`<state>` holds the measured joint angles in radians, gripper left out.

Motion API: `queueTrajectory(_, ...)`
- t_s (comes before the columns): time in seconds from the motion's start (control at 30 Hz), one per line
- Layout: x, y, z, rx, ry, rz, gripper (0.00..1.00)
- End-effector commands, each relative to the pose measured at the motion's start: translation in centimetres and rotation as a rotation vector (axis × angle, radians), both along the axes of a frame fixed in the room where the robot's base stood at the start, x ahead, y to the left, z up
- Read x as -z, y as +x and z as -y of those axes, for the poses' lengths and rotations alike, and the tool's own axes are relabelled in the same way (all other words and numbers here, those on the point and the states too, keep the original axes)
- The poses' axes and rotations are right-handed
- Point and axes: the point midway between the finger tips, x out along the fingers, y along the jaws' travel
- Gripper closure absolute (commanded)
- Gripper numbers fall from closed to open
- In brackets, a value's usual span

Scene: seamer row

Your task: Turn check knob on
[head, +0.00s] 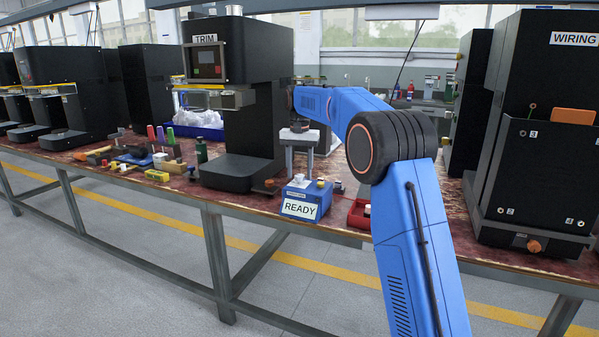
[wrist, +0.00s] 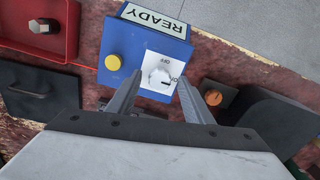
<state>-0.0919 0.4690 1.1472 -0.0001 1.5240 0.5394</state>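A blue box (head: 305,200) with a READY label stands at the bench's front edge. It also shows in the wrist view (wrist: 140,40), with the label upside down. A white round knob (wrist: 160,77) sits on a white plate marked OFF and what looks like ON. The knob also shows in the head view (head: 299,179). Its exact pointing direction is hard to tell. A yellow button (wrist: 113,62) is beside it on the box. My gripper (wrist: 158,82) is open above the box, its two fingers on either side of the knob. Contact with the knob cannot be made out.
A red tray (head: 357,218) lies right of the box. The black TRIM machine (head: 240,110) stands to its left, with an orange knob (wrist: 213,97) on its base. The black WIRING machine (head: 540,140) is at the right. Small tools and parts lie on the bench farther left.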

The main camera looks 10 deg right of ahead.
Motion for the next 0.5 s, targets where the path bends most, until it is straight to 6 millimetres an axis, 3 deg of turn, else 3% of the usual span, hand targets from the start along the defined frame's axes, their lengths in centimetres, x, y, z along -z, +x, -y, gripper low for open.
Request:
queueTrajectory(0.27, -0.9, 0.1, 0.0, 0.000, 0.000, 0.001, 0.54)
queueTrajectory(0.5, -4.9, 0.1, 0.0, 0.000, 0.001, 0.004, 0.54)
